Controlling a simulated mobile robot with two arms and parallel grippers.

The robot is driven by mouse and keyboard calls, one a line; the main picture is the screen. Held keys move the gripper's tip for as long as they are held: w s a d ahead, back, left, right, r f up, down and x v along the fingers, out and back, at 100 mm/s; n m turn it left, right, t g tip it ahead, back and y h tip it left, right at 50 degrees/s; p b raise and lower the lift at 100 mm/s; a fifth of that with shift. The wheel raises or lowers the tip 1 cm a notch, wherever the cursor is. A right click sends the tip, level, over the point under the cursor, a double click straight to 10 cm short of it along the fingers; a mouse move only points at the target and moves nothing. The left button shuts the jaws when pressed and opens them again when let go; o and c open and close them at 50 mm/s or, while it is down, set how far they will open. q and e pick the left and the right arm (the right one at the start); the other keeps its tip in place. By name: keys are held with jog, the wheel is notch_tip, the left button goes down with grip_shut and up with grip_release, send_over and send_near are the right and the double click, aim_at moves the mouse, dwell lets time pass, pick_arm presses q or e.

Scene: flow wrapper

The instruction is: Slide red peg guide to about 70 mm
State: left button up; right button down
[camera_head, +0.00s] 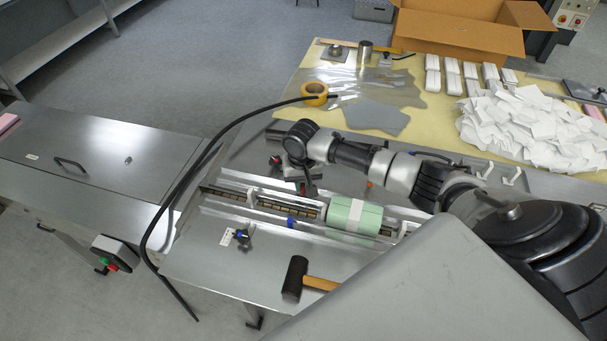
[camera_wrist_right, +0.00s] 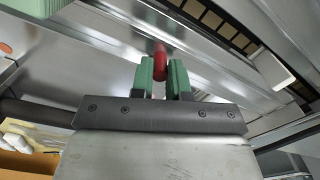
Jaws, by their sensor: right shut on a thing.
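My right gripper (camera_head: 308,190) reaches over the back side of the infeed channel, pointing down. In the right wrist view its two green fingers (camera_wrist_right: 162,78) are shut on the red peg guide (camera_wrist_right: 160,60), a rounded red peg seen between the fingertips. In the head view the red peg is mostly hidden by the gripper and wrist. The scale is not readable in either view, so I cannot tell the guide's setting. My left gripper is not in view.
A green pack (camera_head: 355,215) with a white band lies in the channel right of the gripper. A blue peg (camera_head: 291,222) stands at the front rail. A mallet (camera_head: 295,277) lies on the front plate. A black cable (camera_head: 185,185) arcs at left.

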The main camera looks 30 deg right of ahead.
jog(key=c, duration=1.1)
grip_release()
notch_tip(320, 180, up, 11)
jog(key=b, duration=0.1)
jog(key=shift+f, duration=0.1)
